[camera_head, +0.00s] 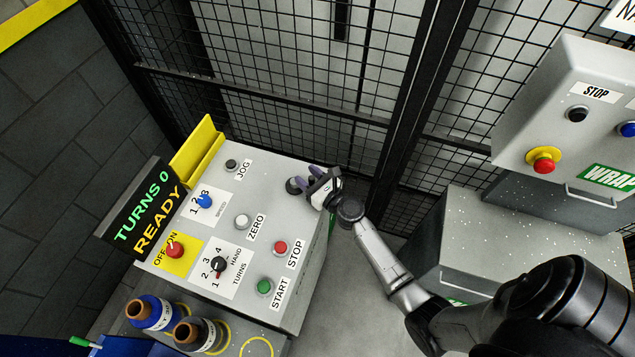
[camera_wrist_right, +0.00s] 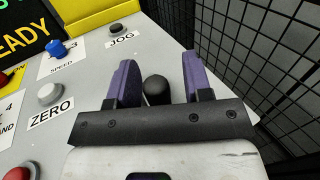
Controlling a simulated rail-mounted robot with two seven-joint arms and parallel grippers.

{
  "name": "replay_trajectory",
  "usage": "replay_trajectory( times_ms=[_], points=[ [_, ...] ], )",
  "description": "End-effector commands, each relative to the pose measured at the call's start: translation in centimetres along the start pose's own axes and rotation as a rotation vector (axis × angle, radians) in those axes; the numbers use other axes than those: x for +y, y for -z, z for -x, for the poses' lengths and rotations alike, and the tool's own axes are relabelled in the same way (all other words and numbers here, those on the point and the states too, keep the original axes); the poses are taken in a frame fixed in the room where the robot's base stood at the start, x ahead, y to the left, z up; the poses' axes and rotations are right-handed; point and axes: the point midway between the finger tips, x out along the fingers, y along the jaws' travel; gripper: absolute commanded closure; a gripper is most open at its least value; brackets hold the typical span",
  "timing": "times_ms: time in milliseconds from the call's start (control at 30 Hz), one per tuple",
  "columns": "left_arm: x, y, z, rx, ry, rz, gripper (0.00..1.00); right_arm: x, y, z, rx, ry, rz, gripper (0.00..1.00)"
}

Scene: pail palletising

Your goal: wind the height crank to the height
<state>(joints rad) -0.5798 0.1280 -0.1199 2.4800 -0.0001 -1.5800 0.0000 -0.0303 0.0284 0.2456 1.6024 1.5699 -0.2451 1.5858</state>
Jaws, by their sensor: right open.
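A round black knob (camera_head: 293,186) stands at the right edge of the grey control panel (camera_head: 262,180); it may be the crank's handle, but no crank arm shows and no height label is readable. My right gripper (camera_head: 309,179) is at this knob. In the right wrist view the black knob (camera_wrist_right: 156,90) lies between the two purple fingers (camera_wrist_right: 160,76), nearer the left one, with gaps on both sides. The gripper is open. The panel's display (camera_head: 147,213) reads "TURNS 0 READY". My left gripper is not in view.
The panel carries JOG (camera_head: 231,165), ZERO (camera_head: 242,221), red STOP (camera_head: 280,247) and green START (camera_head: 264,286) buttons, plus selector knobs. A black mesh fence (camera_head: 290,80) stands close behind. Two bottles (camera_head: 150,311) stand at lower left. A WRAP cabinet (camera_head: 560,110) stands at right.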

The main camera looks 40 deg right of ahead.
Motion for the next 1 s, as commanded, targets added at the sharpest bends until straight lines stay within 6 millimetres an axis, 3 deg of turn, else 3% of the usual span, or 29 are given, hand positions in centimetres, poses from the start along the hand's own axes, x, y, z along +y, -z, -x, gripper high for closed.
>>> replay_trajectory(
  times_ms=[167, 600, 800, 1000],
  points=[
    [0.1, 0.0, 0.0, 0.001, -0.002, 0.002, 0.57, 0.0, 0.1, 2.3, 0.003, 0.0, -0.001, 0.54],
    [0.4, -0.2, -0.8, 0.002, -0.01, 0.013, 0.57, 0.0, 0.2, 10.6, 0.003, 0.001, -0.001, 0.54],
    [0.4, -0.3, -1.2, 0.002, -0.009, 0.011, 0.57, 0.0, 0.2, 12.8, 0.002, 0.001, -0.001, 0.54],
    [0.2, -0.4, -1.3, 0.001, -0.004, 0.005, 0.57, 0.0, 0.0, 13.5, 0.0, 0.001, 0.0, 0.54]
  ],
)
